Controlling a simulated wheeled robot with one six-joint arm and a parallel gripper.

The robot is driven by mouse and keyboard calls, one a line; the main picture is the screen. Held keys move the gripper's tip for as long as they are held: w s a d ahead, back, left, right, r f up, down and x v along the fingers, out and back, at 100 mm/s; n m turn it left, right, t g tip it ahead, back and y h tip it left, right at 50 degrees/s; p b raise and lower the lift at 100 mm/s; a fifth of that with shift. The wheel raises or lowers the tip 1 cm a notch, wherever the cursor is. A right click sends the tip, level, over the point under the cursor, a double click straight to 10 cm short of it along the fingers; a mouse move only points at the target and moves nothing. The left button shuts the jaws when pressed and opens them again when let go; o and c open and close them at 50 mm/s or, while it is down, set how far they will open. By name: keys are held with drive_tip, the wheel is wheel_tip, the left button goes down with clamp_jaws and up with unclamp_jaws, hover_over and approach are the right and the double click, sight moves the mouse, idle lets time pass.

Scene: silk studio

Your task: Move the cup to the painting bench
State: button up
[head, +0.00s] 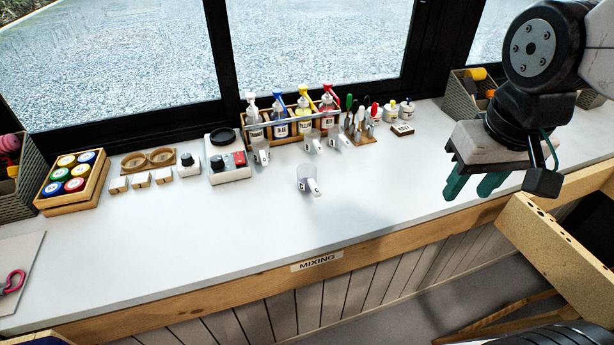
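A small clear cup (306,174) with a white handle stands alone near the middle of the white bench top (390,205) labelled MIXING. Several similar handled cups stand behind it, by the pump bottles; one is on the left (261,152). My gripper (473,187) is at the right, above the bench's front edge. It points down, with its two green fingers apart and nothing between them. It is well to the right of the lone cup. No bench marked for painting can be made out.
A rack of pump bottles (293,131) stands at the back. A small scale-like device (230,173) and a crate of paint jars (73,184) are left. A wooden frame (560,245) stands at lower right. The front middle of the bench is clear.

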drive_tip(key=w+a+f+n, duration=0.1)
drive_tip(key=w+a+f, duration=0.2)
drive_tip(key=w+a, duration=0.35)
drive_tip(key=n+t+y, duration=0.1)
drive_tip(key=n+t, duration=0.1)
hover_over(313, 183)
drive_tip(key=s+d, duration=0.2)
drive_tip(key=s, duration=0.1)
wheel_tip(313, 183, down, 9)
drive_tip(key=x, duration=0.2)
drive_tip(key=a+x, duration=0.1)
drive_tip(key=x, duration=0.4)
drive_tip(key=shift+w+a+r, duration=0.15)
drive_tip(key=shift+a, duration=0.1)
drive_tip(key=shift+w+f, duration=0.25)
drive_tip(key=shift+f, duration=0.3)
clamp_jaws()
